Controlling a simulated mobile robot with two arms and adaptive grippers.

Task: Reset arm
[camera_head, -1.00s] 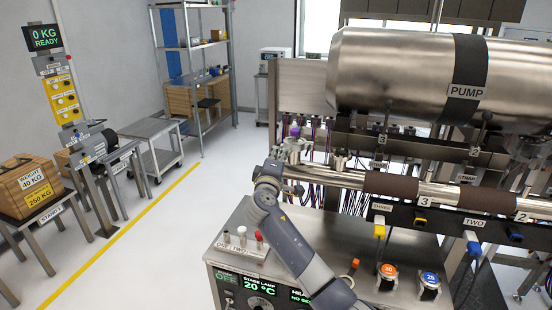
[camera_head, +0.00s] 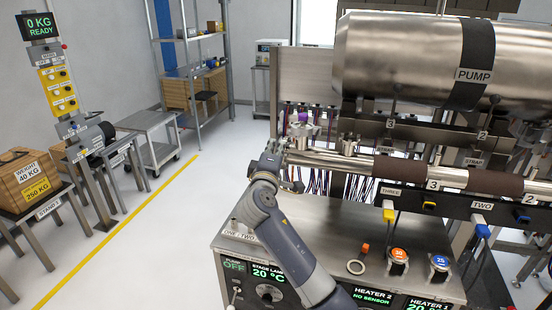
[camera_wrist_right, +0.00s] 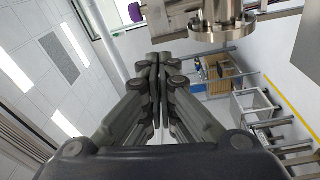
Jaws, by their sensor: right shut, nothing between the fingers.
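My right arm rises from the bottom middle of the head view over the control console (camera_head: 340,230). My right gripper (camera_head: 283,150) is at its upper end, beside the left end of the metal tube, partly hidden by my wrist. In the right wrist view the two fingers of that gripper (camera_wrist_right: 156,66) lie together, shut with nothing between them. A metal flange (camera_wrist_right: 218,28) shows just beyond and to the right of the fingertips; I cannot tell the exact gap. My left gripper is not in view.
The large pump cylinder (camera_head: 400,60) is above the tube at the right. A weight box (camera_head: 24,180) stands far left. The floor (camera_head: 165,240) left of the console is clear.

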